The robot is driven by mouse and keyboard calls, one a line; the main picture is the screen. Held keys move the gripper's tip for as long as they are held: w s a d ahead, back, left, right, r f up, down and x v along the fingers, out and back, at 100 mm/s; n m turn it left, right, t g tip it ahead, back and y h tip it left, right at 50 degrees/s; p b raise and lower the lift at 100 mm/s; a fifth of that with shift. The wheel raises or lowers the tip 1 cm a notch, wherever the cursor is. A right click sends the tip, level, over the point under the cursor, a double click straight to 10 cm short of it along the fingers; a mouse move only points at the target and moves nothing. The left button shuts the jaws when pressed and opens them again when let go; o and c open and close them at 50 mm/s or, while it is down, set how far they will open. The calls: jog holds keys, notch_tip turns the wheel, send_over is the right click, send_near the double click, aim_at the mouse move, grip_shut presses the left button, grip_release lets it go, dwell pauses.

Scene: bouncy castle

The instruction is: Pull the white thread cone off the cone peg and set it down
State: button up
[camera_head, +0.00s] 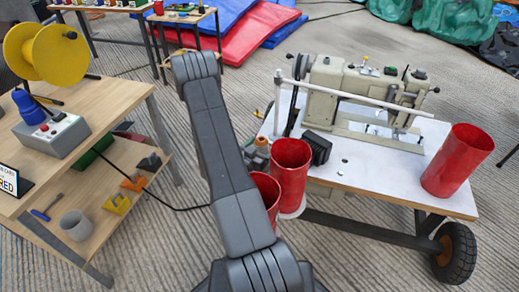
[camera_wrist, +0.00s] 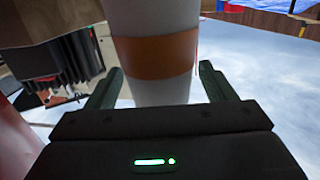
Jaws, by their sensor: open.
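In the wrist view a whitish upright round body with an orange band (camera_wrist: 155,55) stands between the fingers of my gripper (camera_wrist: 160,84). It looks like the white thread cone, but its top is cut off by the frame. The fingers are open, one on each side, with a small gap visible at the left finger; contact on the right is unclear. The cone peg is not visible. In the head view my arm hides the gripper, and I cannot pick out the cone with certainty.
A white sewing table (camera_head: 372,178) carries a beige sewing machine (camera_head: 345,82) and a red cup (camera_head: 457,160). Another red cup (camera_head: 291,172) stands close to my arm. A wooden bench (camera_head: 105,110) with a yellow spool (camera_head: 55,53) is at left. Concrete floor lies between.

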jog(key=c, duration=1.2)
jog(key=shift+r+p, duration=2.1)
jog(key=shift+r, duration=1.95)
jog(key=shift+c, duration=0.2)
jog(key=shift+r, duration=0.1)
jog(key=shift+r+p, duration=0.95)
jog(key=shift+r, duration=1.05)
